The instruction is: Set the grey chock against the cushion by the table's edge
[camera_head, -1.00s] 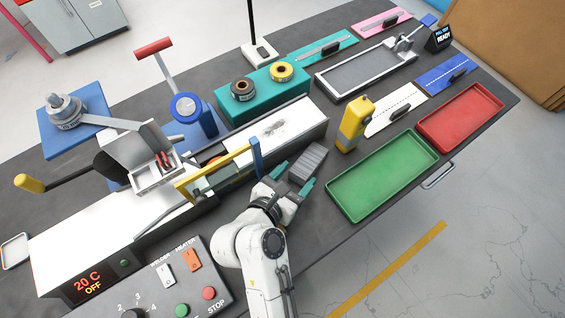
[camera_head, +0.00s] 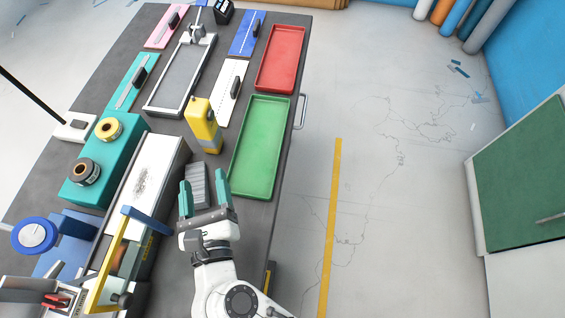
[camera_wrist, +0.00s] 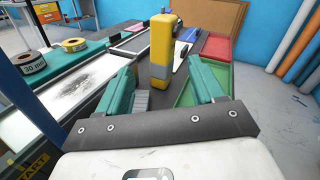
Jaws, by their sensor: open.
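The grey ribbed block that looks like the chock (camera_head: 197,182) lies on the dark table in the head view. My gripper (camera_head: 206,191) is open, its two teal fingers pointing forward across the table. The chock shows at the left finger's inner side, ahead of the palm; I cannot tell whether they touch. In the wrist view the chock (camera_wrist: 143,99) is partly hidden by the left finger, and the space near the right finger is empty. I cannot make out a cushion at the table's edge.
A yellow upright device (camera_head: 203,126) stands just beyond the chock. A green tray (camera_head: 284,150) lies to the right, with a red tray (camera_head: 300,58) behind it. A long white-topped unit (camera_head: 146,170) lies to the left. Open floor is right of the table.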

